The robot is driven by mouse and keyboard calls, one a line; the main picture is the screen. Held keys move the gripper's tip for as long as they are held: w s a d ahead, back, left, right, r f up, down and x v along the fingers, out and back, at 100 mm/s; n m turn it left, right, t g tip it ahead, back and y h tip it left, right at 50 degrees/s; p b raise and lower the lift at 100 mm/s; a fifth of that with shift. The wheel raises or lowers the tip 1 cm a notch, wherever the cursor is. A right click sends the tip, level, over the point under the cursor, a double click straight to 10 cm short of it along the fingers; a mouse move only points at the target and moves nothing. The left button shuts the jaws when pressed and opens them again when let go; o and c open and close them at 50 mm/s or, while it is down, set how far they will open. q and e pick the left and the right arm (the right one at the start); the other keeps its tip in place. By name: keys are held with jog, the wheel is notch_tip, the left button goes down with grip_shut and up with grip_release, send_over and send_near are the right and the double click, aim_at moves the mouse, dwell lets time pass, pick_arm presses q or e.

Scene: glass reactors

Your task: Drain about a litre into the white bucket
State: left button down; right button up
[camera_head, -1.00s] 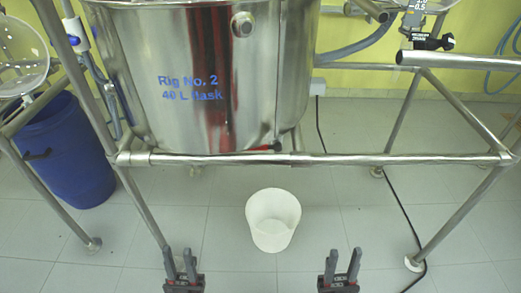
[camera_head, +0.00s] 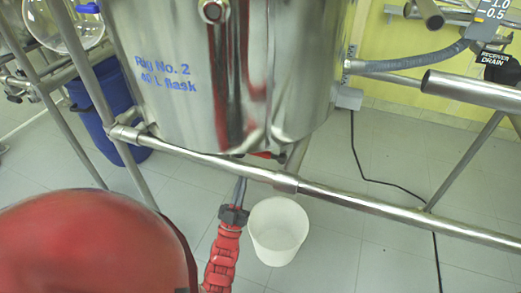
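The white bucket (camera_head: 279,231) stands upright on the floor below the front rail, and it looks empty. The steel vessel marked "Rig No. 2, 40 L flask" (camera_head: 165,100) is above and behind it. A small red part (camera_head: 266,155) shows under the vessel; its outlet is mostly hidden. My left gripper (camera_head: 240,186) is on a red arm coming from the lower left. Its dark fingers point up near the rail, left of the bucket and short of the red part. They overlap edge-on, so their opening cannot be told. My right gripper is out of view.
A steel rail (camera_head: 380,209) crosses in front of the vessel, above the bucket. A "Receiver drain" tag (camera_head: 501,58) hangs at the upper right. A blue barrel (camera_head: 112,105) stands at the left. A black cable (camera_head: 375,180) runs along the floor.

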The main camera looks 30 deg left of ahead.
pick_arm(q)
jog(key=b+x, duration=0.1)
jog(key=x, duration=0.8)
jog(key=shift+w+a+f+b, duration=0.1)
jog(key=shift+w+f+b, duration=0.1)
jog(key=shift+f, duration=0.45)
jog(key=shift+w+f+b, duration=0.2)
jog(key=shift+w+f, duration=0.05)
jog(key=shift+f, duration=0.35)
jog(key=shift+w+a+f+b, duration=0.1)
jog(key=shift+w+f+b, duration=0.1)
jog(key=shift+f, duration=0.45)
jog(key=shift+f+n+g+y, duration=0.25)
jog(key=shift+n+y, duration=0.55)
jog(key=shift+n, duration=0.1)
jog(key=shift+f+n+g+y, duration=0.25)
jog(key=shift+f+n+y, duration=0.05)
jog(key=shift+n+y, duration=0.55)
jog(key=shift+w+d+f+n+g+y, duration=0.1)
jog(key=shift+d+f+n+g+y, duration=0.15)
jog(key=shift+f+n+g+y, duration=1.05)
jog(key=shift+d+f+n+g+y, duration=0.2)
jog(key=shift+n+g+y, duration=1.3)
jog(key=shift+n, duration=1.55)
jog(key=shift+w+d+f+n+g+y, duration=0.1)
jog(key=shift+d+f+n+g+y, duration=0.4)
jog(key=shift+n+g+y, duration=1.3)
jog(key=shift+a+f+n+h, duration=0.15)
jog(key=shift+f+n+h, duration=0.15)
jog(key=shift+n, duration=0.2)
